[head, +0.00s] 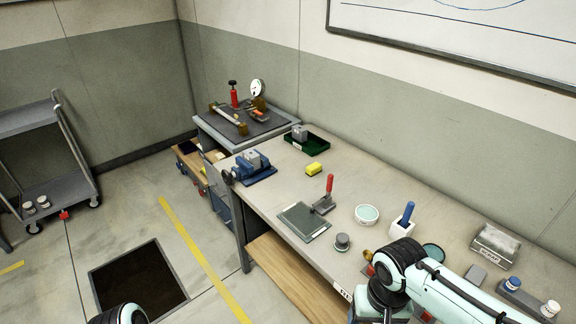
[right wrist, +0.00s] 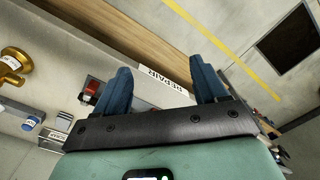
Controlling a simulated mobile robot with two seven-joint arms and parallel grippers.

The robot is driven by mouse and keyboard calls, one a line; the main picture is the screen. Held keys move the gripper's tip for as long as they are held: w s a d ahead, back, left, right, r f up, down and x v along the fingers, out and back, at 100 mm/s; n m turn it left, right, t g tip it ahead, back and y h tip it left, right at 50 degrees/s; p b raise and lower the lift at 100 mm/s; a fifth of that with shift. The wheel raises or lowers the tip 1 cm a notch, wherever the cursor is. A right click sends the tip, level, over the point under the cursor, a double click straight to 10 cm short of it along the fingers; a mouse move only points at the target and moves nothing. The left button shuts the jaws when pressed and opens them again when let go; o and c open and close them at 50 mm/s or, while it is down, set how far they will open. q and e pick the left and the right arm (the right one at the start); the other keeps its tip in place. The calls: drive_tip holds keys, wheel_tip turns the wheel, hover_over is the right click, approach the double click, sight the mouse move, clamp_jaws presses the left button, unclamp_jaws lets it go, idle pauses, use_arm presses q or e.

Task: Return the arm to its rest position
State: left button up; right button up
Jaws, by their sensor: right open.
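My right arm (head: 440,287) comes in at the lower right of the head view, bent over the front right part of the workbench (head: 262,205). Its gripper cannot be made out there. In the right wrist view my right gripper (right wrist: 160,80) is open, with two blue fingers wide apart and nothing between them. Its fingers show against the bench's front edge, by a "REPAIR" label (right wrist: 164,81) and a red switch (right wrist: 91,87). My left gripper is not in view; only a dark rounded part, likely mine, shows at the bottom left of the head view.
A blue-handled tool (head: 408,212) stands in a white holder near my right arm. A round dish (head: 367,214), a grey-lidded jar (head: 342,242) and a red-handled tool (head: 328,190) are also on the bench. A dark floor pit (head: 138,281) lies left of it.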

drive_tip(key=a+f+g+y, duration=0.1)
drive_tip(key=a+f+y, duration=0.15)
drive_tip(key=f, duration=1.45)
drive_tip(key=s+a+f+m, duration=0.1)
drive_tip(key=s+f, duration=0.7)
drive_tip(key=f, duration=0.3)
drive_tip(key=s+f+m+y, duration=0.1)
drive_tip(key=s+f+m, duration=0.1)
drive_tip(key=s+f, duration=0.6)
drive_tip(key=p+x, duration=0.1)
drive_tip(key=x, duration=0.2)
drive_tip(key=shift+f, duration=0.5)
drive_tip(key=shift+w+d, duration=0.1)
drive_tip(key=shift+w, duration=0.05)
